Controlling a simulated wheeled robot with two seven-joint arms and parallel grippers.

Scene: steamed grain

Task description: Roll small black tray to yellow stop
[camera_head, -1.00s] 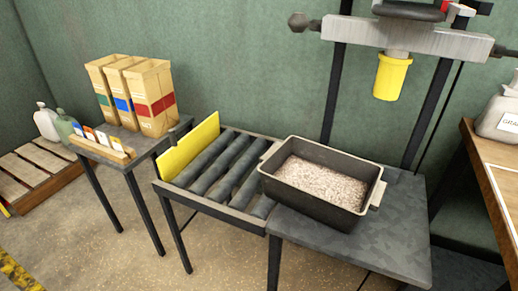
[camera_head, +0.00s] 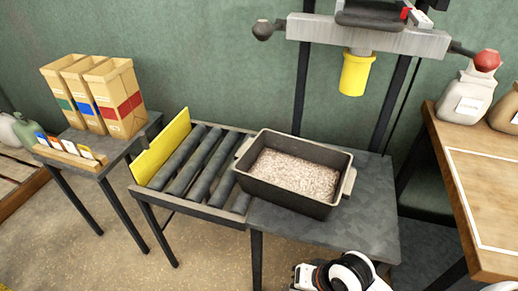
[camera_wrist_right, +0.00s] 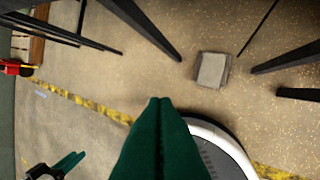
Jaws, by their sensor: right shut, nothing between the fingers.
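The small black tray (camera_head: 262,190) holds pale grain and sits upright on the grey table top, its left end reaching over the right end of the rollers (camera_head: 200,165). It has light handles at its two ends. The yellow stop (camera_head: 162,147) is an upright plate at the far left end of the rollers, with several bare rollers between it and the tray. My right gripper (camera_wrist_right: 160,102) shows green fingers pressed together, empty, over the floor in the right wrist view. Green fingers at that view's lower left look like my left gripper (camera_wrist_right: 62,166); their opening is unclear.
A press frame with a yellow cylinder (camera_head: 355,73) stands behind and above the tray. A side table with paper bags (camera_head: 118,100) and a card holder (camera_head: 70,155) is left of the rollers. A wooden table (camera_head: 490,170) is at the right. My arm shows at the bottom.

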